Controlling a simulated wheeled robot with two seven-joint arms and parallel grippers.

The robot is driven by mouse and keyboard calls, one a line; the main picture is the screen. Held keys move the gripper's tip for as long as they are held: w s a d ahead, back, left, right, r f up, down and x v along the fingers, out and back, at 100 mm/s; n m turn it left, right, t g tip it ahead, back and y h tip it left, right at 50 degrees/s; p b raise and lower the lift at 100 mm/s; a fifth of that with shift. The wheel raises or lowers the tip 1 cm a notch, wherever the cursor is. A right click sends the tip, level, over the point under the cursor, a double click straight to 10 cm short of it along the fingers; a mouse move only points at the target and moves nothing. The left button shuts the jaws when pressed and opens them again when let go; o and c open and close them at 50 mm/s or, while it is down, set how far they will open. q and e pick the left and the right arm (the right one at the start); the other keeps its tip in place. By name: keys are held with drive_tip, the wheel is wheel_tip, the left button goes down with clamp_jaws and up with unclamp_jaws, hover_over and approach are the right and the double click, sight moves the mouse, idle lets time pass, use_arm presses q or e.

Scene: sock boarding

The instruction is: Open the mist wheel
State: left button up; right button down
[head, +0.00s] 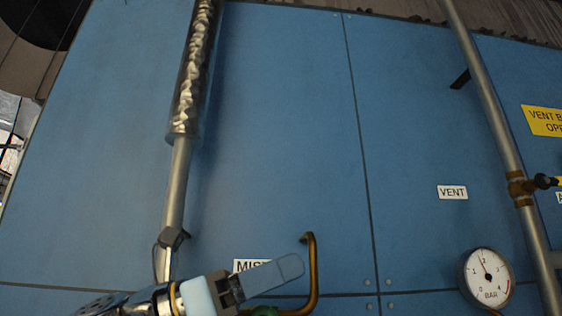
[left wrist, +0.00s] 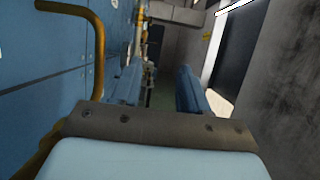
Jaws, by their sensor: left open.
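A small green part (head: 265,311), perhaps the mist wheel, shows at the bottom edge of the head view, below my left gripper's finger; most of it is hidden or out of frame. A white label (head: 243,266) reading "MIS…" is on the blue panel just above, partly covered by the gripper. My left gripper (head: 284,269) lies in front of the panel, pointing right. In the left wrist view its two blue fingers (left wrist: 158,88) stand apart with nothing seen between them. I cannot tell whether it touches the wheel. My right gripper is not in view.
A bent brass pipe (head: 314,270) rises right of the fingertip; it also shows in the left wrist view (left wrist: 99,55). A pressure gauge (head: 487,276), a VENT label (head: 452,192) and a grey pipe (head: 493,110) are at right. A steel pipe (head: 177,190) runs up at left.

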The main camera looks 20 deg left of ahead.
use_arm(q)
drive_tip(key=s+d+r+p, duration=0.2)
drive_tip(key=s+d+r, duration=0.4)
drive_tip(key=s, duration=0.5)
wheel_tip(320, 180, up, 3)
drive_tip(key=shift+s+f, duration=0.2)
drive_tip(key=shift+s, duration=0.05)
